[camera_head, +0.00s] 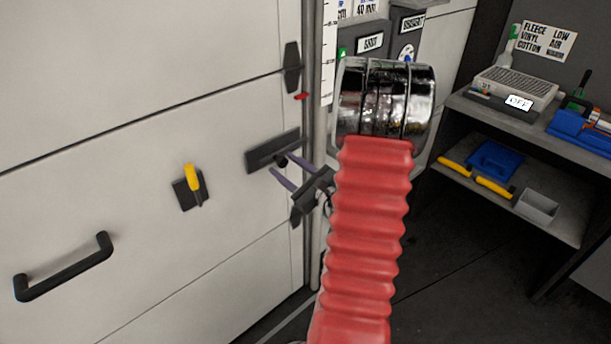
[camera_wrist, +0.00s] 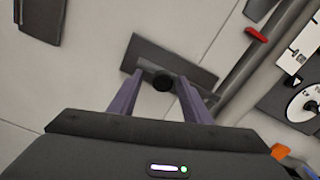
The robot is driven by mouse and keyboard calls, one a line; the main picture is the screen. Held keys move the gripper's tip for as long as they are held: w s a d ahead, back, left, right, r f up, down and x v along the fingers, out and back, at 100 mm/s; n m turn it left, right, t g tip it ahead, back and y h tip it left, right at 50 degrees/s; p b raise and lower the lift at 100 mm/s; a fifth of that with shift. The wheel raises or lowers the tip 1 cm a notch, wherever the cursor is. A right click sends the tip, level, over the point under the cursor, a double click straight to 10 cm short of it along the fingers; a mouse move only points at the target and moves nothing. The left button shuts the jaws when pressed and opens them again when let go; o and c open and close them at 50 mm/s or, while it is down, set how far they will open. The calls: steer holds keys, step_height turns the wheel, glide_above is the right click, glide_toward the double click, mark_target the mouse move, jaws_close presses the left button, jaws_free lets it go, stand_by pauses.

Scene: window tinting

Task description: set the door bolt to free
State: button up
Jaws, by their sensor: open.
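The door (camera_head: 130,110) is a pale panelled surface filling the left of the head view. A dark rectangular plate (camera_head: 262,152) sits on it near its right edge, with a round black knob; this looks like the door bolt. In the wrist view the plate (camera_wrist: 185,58) lies tilted, and its knob (camera_wrist: 162,83) shows between my two purple fingers. My gripper (camera_head: 278,162) is open around the knob, one finger on each side; I cannot tell whether either touches it. No marking for the bolt's position is readable.
A yellow-handled lever (camera_head: 193,178) and a black pull handle (camera_head: 62,267) are on the door to the left. A dark upright fitting (camera_head: 291,67) and a small red tab (camera_head: 302,96) are by the door edge. Shelves (camera_head: 560,195) with tools stand at right.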

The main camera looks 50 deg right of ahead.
steer(key=s+a, duration=0.1)
steer(key=s, duration=1.2)
steer(key=shift+s+a, duration=0.2)
steer(key=shift+a, duration=0.2)
